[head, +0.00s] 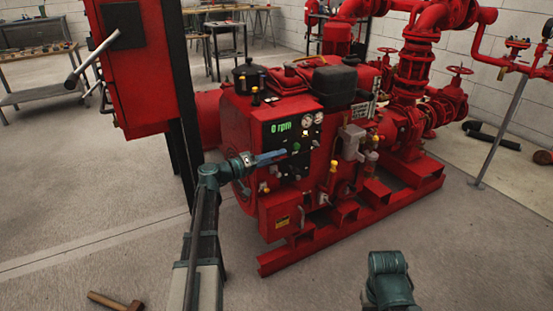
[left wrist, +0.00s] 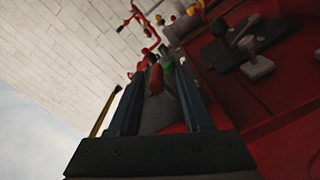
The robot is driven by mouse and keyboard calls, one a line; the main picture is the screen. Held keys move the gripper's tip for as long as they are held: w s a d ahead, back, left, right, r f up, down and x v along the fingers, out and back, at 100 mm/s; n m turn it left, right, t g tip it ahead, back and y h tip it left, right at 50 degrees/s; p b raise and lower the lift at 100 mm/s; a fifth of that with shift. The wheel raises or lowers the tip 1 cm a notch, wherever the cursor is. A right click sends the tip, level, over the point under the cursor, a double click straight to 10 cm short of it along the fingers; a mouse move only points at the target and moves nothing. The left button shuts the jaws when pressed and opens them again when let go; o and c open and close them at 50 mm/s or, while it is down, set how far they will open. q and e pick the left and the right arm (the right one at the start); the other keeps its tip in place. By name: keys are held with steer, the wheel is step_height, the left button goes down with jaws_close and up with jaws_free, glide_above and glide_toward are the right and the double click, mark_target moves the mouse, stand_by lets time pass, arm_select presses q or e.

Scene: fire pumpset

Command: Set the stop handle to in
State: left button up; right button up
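The red pump engine carries a black control panel (head: 290,135) with a green "0 rpm" display, gauges and small knobs. My left gripper (head: 280,156) is level in front of this panel, its blue fingers pointing right, close to a green button (head: 295,147). In the left wrist view the fingers (left wrist: 166,75) are apart. A small red knob-like part (left wrist: 155,79) and a green part (left wrist: 167,64) show between them; contact cannot be told. I cannot tell for sure whether the red part is the stop handle. My right arm shows at the bottom, its gripper unseen.
A red cabinet (head: 135,75) with a grey lever stands left, on a dark post. Red pipes and valves (head: 415,70) rise behind the engine. A grey lever (left wrist: 258,65) shows beside the fingers. A hammer (head: 114,302) lies on the floor. The front floor is mostly clear.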

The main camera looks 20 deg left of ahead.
arm_select(q)
steer(key=v, duration=1.3)
steer(key=shift+s+a, duration=0.25)
steer(key=shift+s, duration=0.05)
steer(key=s+d+f+m+g+p, duration=0.1)
steer(key=d+f+g, duration=0.25)
steer(key=d, duration=0.55)
steer(key=s+d+f+m+g+y+p, duration=0.1)
steer(key=d+f+m+g, duration=0.2)
steer(key=d, duration=0.5)
steer(key=s+d+f+g+p, duration=0.2)
steer(key=d+f+g, duration=0.2)
steer(key=d, duration=0.5)
steer(key=s+d+f+m+g+y+p, duration=0.4)
steer(key=s+d+y, duration=0.6)
steer(key=s, duration=0.4)
step_height(320, 180, up, 38)
steer(key=y+p, duration=0.1)
steer(key=p, duration=3.7)
steer(key=shift+d+r, duration=0.2)
steer(key=shift+r, duration=0.05)
